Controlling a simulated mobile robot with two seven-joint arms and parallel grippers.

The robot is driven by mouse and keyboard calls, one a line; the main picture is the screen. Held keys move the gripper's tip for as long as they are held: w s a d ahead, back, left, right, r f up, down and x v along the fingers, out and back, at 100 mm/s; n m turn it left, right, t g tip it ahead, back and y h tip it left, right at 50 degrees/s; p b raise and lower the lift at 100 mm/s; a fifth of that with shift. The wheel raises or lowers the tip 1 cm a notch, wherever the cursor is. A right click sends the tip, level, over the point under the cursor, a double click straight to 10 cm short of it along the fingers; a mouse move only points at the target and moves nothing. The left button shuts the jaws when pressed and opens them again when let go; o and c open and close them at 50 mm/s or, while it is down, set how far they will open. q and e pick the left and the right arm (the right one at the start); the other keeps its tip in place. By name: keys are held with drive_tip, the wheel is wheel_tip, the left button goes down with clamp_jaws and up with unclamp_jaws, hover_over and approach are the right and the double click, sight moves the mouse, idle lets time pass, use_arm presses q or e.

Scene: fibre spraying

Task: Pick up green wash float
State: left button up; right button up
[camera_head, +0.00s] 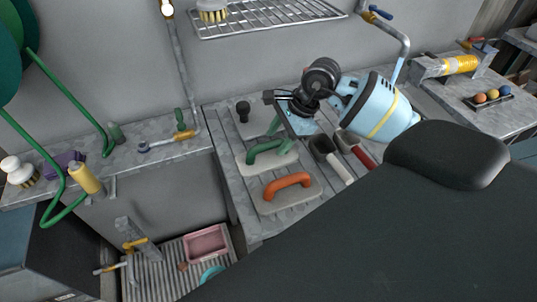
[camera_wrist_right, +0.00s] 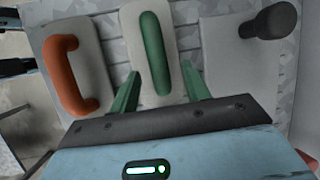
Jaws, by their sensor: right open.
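The green wash float has a pale flat base (camera_head: 248,161) and a green bar handle (camera_head: 266,149). It lies on the grey slatted worktop, and its handle (camera_wrist_right: 153,50) also shows in the right wrist view. My right gripper (camera_head: 290,127) is over the far right end of the float, and its arm hides a little of that area. In the right wrist view its two green fingers (camera_wrist_right: 160,74) are apart and empty, one on each side of the near part of the handle. I cannot tell their height above it. My left gripper is not in view.
An orange-handled float (camera_head: 287,185) lies close beside the green one, and a black-knobbed float (camera_head: 243,110) lies on the other side. Two trowels, white-handled (camera_head: 333,160) and red-handled (camera_head: 356,147), lie right. A wire rack (camera_head: 265,17) is behind.

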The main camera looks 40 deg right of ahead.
drive_tip(key=shift+x, duration=1.35)
drive_tip(key=shift+c, duration=0.5)
clamp_jaws()
drive_tip(key=shift+r, duration=0.1)
wheel_tip(320, 180, up, 10)
drive_tip(key=shift+f, duration=0.1)
